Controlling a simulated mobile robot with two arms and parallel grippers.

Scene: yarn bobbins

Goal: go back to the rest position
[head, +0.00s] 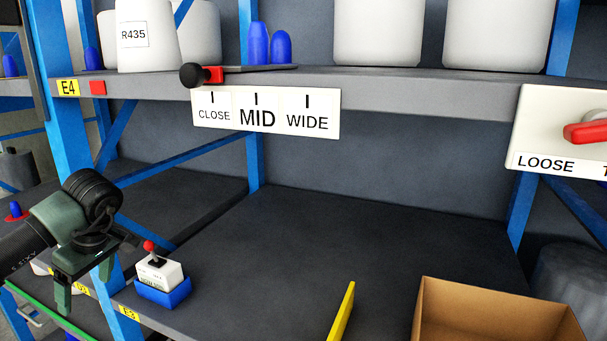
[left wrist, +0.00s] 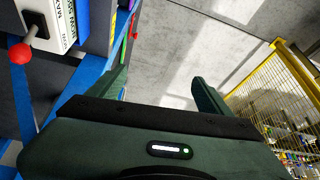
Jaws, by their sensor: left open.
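My left gripper (head: 84,290) is at the left of the head view, in front of the shelf's left post. It is open, with its fingers pointing down and nothing between them. My right gripper is not in view.
A white box with a red-knobbed lever on a blue base (head: 162,279) stands on the lower shelf, right of the gripper. A cardboard box (head: 500,318) and a yellow divider (head: 342,312) are farther right. The upper shelf (head: 440,88) carries white bobbins. A yellow fence (left wrist: 285,75) is beyond.

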